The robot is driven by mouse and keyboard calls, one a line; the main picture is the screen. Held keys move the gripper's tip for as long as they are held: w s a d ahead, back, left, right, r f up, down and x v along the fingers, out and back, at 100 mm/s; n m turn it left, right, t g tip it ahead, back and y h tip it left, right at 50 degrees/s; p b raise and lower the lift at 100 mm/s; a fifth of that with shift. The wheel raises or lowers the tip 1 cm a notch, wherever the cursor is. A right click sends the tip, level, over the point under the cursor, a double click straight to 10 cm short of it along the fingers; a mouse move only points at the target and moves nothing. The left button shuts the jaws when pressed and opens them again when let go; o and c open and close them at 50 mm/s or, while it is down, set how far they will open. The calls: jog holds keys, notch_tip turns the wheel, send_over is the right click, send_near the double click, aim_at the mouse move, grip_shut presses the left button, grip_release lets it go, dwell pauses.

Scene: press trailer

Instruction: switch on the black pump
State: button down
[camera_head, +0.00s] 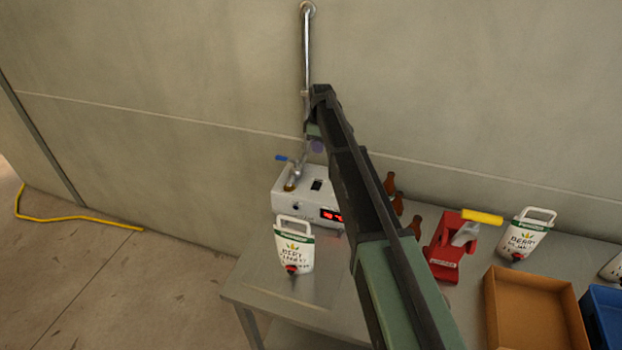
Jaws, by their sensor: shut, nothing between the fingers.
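I cannot make out a black pump in this view. A white box-shaped machine (300,195) stands on the table against the wall. It has a small black part (316,185) on top, a red lit display (331,215) on its front and a metal tap with a blue handle (283,158). A metal pipe (306,50) runs down the wall above it. My arm crosses in front of the machine's right side and hides part of it. My gripper's fingers do not show; the arm hides whatever lies behind it.
Right of my arm are brown bottles (390,184), a red device with a yellow handle (447,250), another pouch (524,238), an orange-brown tray (490,318) and a blue crate (598,330). A yellow cable (75,218) lies on the floor.

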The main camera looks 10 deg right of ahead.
jog(key=b, duration=1.4)
send_near(315, 187)
jog(key=f, duration=0.7)
jog(key=shift+s+a+f, duration=0.1)
jog(key=shift+s+f, duration=0.1)
jog(key=shift+f, duration=0.15)
jog(key=shift+r, duration=0.15)
